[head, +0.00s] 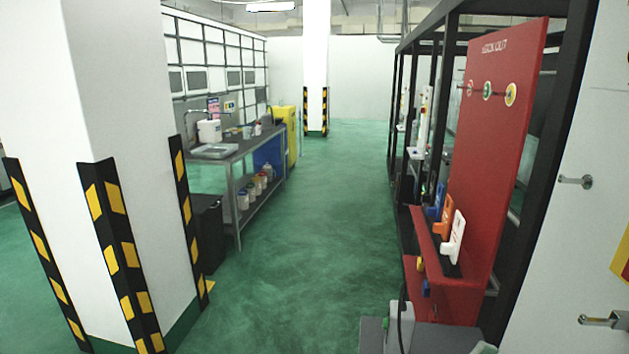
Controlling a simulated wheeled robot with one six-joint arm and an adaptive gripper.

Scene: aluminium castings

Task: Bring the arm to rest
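My gripper is not in view in the head view, and I cannot make out my arm. How the arm is posed cannot be told from this picture.
A white pillar (110,90) with black and yellow guards stands close at left. A workbench (233,150) with containers stands behind it, near a yellow cabinet (291,120). A red lockout board (490,150) and black frame line the right. Green floor (310,230) is clear between.

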